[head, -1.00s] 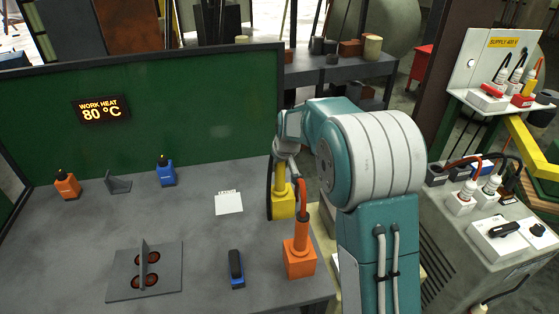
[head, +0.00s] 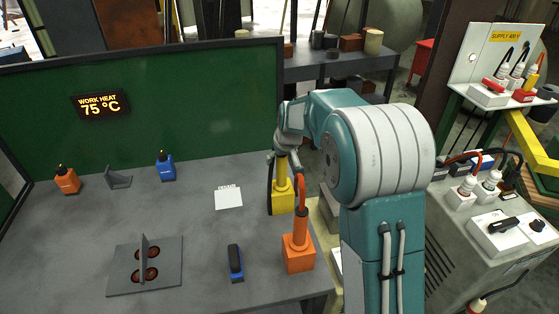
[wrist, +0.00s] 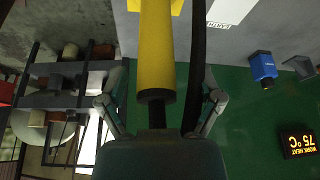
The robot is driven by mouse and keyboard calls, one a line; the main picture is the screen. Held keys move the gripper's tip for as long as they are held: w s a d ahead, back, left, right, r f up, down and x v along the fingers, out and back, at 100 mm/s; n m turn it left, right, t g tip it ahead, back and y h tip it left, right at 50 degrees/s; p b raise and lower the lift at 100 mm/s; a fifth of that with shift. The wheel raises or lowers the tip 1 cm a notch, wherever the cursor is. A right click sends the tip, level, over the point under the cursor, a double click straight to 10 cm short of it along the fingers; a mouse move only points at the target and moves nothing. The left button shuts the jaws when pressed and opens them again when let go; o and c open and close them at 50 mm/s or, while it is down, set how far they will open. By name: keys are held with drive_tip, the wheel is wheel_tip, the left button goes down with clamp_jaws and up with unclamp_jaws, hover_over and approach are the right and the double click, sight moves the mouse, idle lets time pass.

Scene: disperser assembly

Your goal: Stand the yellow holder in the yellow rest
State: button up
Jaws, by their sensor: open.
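The yellow holder (head: 282,168) is a yellow cylinder with a dark end. It stands upright in the yellow rest (head: 284,201), a yellow block near the table's right edge. In the wrist view, the holder (wrist: 155,50) runs down the middle with its dark end towards my gripper, and part of the rest (wrist: 160,5) shows at the top edge. My gripper (wrist: 160,103) is open, with one finger on each side of the holder's dark end and visible gaps between. A black cable (wrist: 198,60) runs alongside the holder.
An orange holder stands in an orange rest (head: 299,259) close in front. A blue tool (head: 236,263), a grey plate (head: 170,275) with dark red discs, a white card (head: 229,198) and two bottles (head: 165,166) are on the table. The green panel (head: 190,110) stands behind.

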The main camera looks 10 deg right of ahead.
drive_tip(key=v, duration=1)
drive_tip(key=shift+r, duration=0.25)
